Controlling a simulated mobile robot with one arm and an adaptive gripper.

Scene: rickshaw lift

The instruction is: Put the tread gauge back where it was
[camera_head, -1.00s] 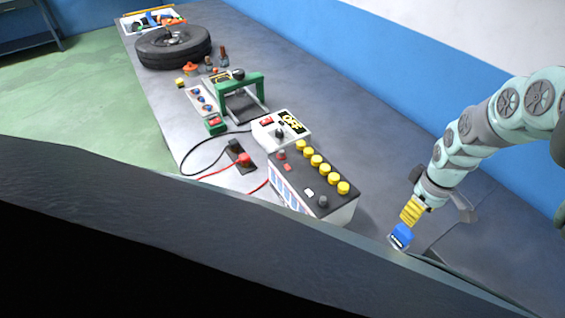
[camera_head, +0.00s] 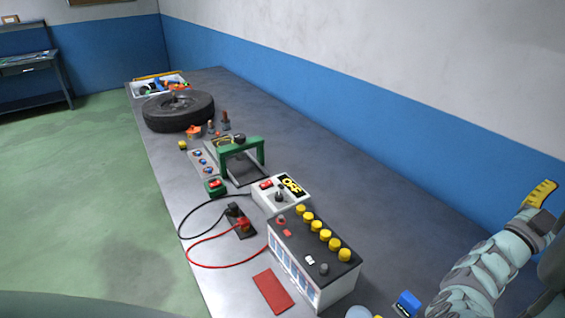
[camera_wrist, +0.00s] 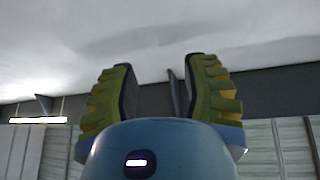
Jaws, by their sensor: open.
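A small blue object (camera_head: 407,304) with a pale lower edge, which may be the tread gauge, sits on the bench at the bottom right of the head view, beside my arm. I cannot tell for sure that it is the gauge. My gripper (camera_head: 540,194) is raised above and to the right of it, tipped upward, apart from everything. In the wrist view my gripper (camera_wrist: 160,92) has its two yellow ribbed fingers spread, with nothing held between them.
A battery (camera_head: 318,262) with yellow caps stands near the front, with a flat red rectangle (camera_head: 272,292) to its left. Behind are a tester box (camera_head: 281,196), a green frame (camera_head: 243,150), a tire (camera_head: 178,112) and a white bin (camera_head: 145,92). The bench's right side is mostly clear.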

